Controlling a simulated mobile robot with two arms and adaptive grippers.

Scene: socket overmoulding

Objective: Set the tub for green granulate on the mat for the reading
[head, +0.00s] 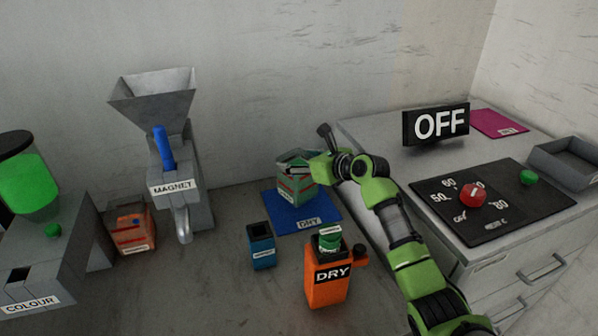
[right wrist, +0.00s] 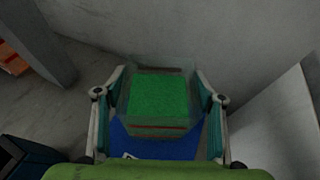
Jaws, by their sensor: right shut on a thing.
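The clear tub (head: 296,188) holding green granulate is in my right gripper, over the back part of a blue mat (head: 292,222) labelled DRY. In the right wrist view the tub (right wrist: 158,103) is upright between the two fingers, with green granulate and a red line on its near wall. My right gripper (right wrist: 160,90) is shut on its two sides. The blue mat (right wrist: 160,148) shows beneath and in front of it. I cannot tell whether the tub's base touches the mat. My left gripper is not in view.
An orange device (head: 326,290) labelled DRY and a small blue container (head: 262,252) stand in front of the mat. An orange tub (head: 134,226) and the magnet hopper (head: 181,190) are left. A cabinet with an OFF sign (head: 436,124) and a magenta mat (head: 499,122) is right.

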